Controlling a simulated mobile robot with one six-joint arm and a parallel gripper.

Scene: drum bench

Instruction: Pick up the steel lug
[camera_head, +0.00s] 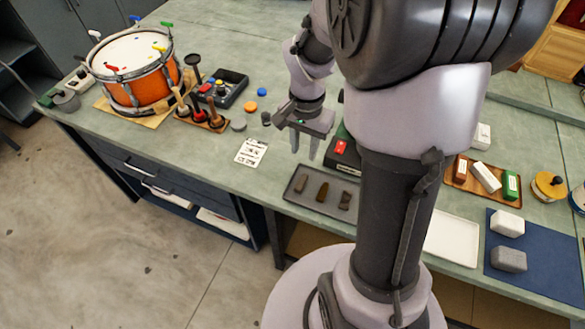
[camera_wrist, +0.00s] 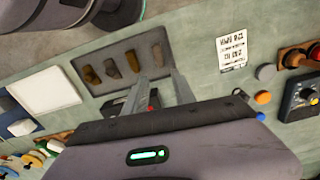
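A dark grey tray (camera_head: 291,193) lies on the bench near its front edge, and it also shows in the wrist view (camera_wrist: 124,84). Several small lugs lie apart in it. In the head view a grey-brown lug (camera_head: 300,183), a brown lug (camera_head: 322,192) and a dark lug (camera_head: 346,200) show; my arm covers the tray's right end. I cannot tell surely which is steel. My gripper (camera_head: 304,145) is open and empty, above the bench behind the tray; its fingers (camera_wrist: 161,90) point toward the tray.
A box with a red button (camera_head: 341,149) stands just right of my gripper. A printed card (camera_head: 251,153) lies left of the tray. A drum (camera_head: 135,72) and tool rack (camera_head: 207,120) stand further left. A white tray (camera_head: 453,240) and blue mat (camera_head: 545,264) lie right.

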